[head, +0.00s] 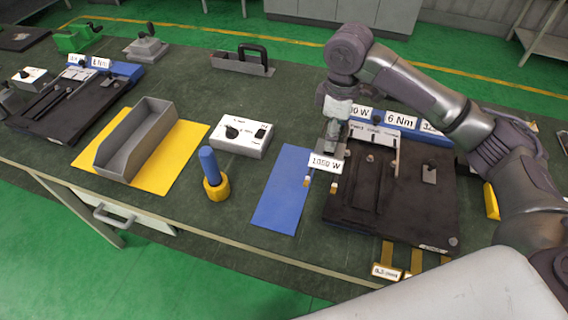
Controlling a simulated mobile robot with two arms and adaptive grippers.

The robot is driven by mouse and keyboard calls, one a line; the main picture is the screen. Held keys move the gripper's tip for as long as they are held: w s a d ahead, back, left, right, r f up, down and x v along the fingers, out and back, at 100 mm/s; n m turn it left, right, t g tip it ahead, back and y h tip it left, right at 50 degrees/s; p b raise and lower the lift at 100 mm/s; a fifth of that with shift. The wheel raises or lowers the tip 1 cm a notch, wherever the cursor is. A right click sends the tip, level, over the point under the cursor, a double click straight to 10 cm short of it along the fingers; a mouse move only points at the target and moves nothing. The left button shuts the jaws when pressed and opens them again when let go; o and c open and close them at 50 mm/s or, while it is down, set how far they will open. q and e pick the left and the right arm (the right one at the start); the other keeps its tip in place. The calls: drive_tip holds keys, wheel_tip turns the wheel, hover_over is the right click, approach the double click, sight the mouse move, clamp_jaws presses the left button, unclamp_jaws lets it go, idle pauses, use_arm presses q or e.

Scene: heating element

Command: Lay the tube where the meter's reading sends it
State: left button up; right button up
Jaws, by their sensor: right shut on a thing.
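My right gripper (335,146) comes in from the right and is shut above the left edge of the black fixture. It holds what looks like the tube, with a white tag reading about 1000 W (325,163) in front and small brass-coloured ends (334,187) below the tag. The tag hides most of the held thing. A white box with dark knobs (241,134), perhaps the meter, stands left of the gripper; its reading is too small to tell. A blue mat (279,205) lies just left of the fixture. A yellow mat (186,150) lies further left. My left gripper is out of view.
A grey open tray (137,146) stands on the yellow mat. A blue-handled tool in a yellow base (212,175) stands between the mats. The black fixture (421,213) has labels, one reading 6 Nm (401,118). Another fixture (60,115) is at the far left.

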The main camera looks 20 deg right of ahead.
drive_tip(key=a+f+p, duration=0.1)
drive_tip(key=a+f, duration=0.3)
drive_tip(key=a, duration=0.1)
drive_tip(key=a+f+p, duration=0.1)
drive_tip(key=a+f, duration=0.4)
drive_tip(key=shift+w+a+f+p, duration=0.1)
drive_tip(key=shift+p, duration=0.2)
drive_tip(key=shift+f, duration=0.3)
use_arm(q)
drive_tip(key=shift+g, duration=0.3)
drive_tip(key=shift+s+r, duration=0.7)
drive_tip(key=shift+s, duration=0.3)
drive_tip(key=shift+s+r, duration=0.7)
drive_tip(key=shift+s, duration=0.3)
use_arm(e)
drive_tip(key=shift+f, duration=0.15)
drive_tip(key=o, duration=1.1)
drive_tip(key=shift+c, duration=0.2)
drive_tip(key=shift+o, duration=1.3)
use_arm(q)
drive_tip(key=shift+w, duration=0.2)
